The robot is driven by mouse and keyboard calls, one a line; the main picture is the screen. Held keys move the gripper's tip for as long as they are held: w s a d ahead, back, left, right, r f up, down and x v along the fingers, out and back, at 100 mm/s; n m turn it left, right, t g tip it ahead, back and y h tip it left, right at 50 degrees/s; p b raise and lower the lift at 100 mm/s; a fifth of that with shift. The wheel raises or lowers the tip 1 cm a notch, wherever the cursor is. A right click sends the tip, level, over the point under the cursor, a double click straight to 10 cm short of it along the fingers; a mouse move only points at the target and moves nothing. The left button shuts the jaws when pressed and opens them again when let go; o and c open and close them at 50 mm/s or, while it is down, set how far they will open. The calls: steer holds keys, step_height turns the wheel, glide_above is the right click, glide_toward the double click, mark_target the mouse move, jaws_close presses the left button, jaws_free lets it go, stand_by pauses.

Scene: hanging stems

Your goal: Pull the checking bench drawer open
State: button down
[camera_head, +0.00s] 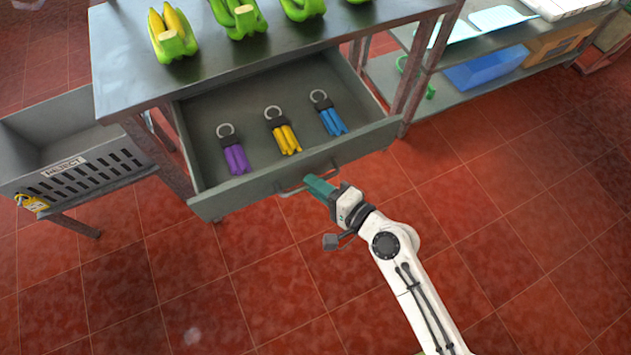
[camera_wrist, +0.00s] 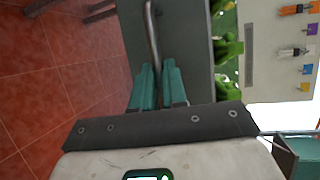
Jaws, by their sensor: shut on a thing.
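The checking bench (camera_head: 290,50) is a grey metal table at the top of the head view. Its drawer (camera_head: 255,185) stands out from under the top, with its inside showing. In the drawer lie a purple bundle (camera_head: 235,158), a yellow bundle (camera_head: 284,136) and a blue bundle (camera_head: 331,119), each with a ring. My gripper (camera_head: 318,186) has teal fingers and is shut on the metal bar handle (camera_head: 292,190) at the drawer front. In the wrist view the handle (camera_wrist: 152,35) runs up from between the fingers (camera_wrist: 159,85).
Several green bunches (camera_head: 240,17) sit on the bench top. A grey reject bin (camera_head: 75,165) stands at the left. A shelf with a blue tray (camera_head: 487,68) is at the right. The red tiled floor (camera_head: 490,230) before the drawer is clear.

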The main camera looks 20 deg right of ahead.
steer(key=c, duration=1.2)
jaws_free()
steer(key=shift+b+v, duration=1.15)
steer(key=shift+v, duration=4.25)
